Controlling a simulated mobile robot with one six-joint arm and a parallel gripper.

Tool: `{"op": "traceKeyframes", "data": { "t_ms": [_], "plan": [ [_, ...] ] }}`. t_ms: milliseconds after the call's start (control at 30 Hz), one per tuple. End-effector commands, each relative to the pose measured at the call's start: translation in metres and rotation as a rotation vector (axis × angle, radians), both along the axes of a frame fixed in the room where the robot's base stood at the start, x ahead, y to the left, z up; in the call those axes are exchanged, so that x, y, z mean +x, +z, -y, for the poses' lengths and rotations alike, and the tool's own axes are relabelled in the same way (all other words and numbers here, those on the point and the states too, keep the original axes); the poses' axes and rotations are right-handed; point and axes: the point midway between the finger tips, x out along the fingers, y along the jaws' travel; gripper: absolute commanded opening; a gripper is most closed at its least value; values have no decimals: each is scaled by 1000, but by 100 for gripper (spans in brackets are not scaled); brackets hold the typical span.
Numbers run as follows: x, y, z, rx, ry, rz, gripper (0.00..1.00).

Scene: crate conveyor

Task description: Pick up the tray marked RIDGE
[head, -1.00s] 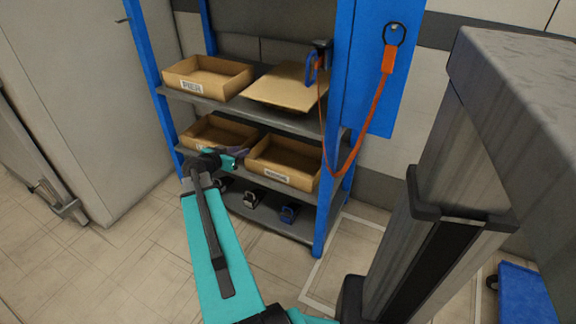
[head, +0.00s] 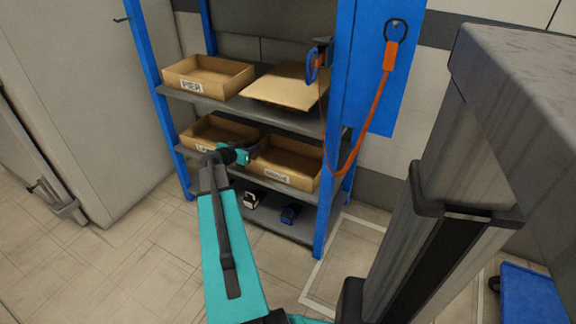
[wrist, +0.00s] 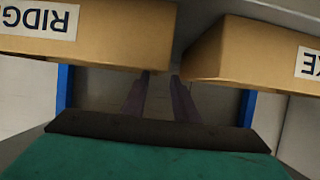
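The RIDGE tray (head: 300,182) is a tan open tray on the middle shelf, the right one of two in the head view. Its label is tiny there but reads partly as RIDGE, upside down, on the tray front (wrist: 125,35) at the left of the wrist view. My gripper (head: 256,141) is at the tray's left front corner in the head view, by the gap between the two trays. In the wrist view its two dark fingers (wrist: 160,78) stand apart with nothing seen between them. Whether a finger touches the tray cannot be told.
A second tray (head: 226,128), its label ending in KE in the wrist view (wrist: 250,60), sits close on the left. Above are a PIER tray (head: 225,75) and a flat cardboard piece (head: 285,90). An orange strap (head: 372,115) hangs by the blue right post (head: 330,200).

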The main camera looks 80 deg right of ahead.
Motion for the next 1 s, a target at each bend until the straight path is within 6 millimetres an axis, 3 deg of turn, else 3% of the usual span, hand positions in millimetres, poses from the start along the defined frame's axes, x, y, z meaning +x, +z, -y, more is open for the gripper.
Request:
{"op": "traceKeyframes", "data": {
  "t_ms": [367, 800, 1000],
  "plan": [
    [-1, -1, 3, 0, -1, 0, 27],
    [-8, -18, 40, 0, -2, 0, 27],
    [-11, -21, 47, 0, -1, 0, 27]
  ]
}}
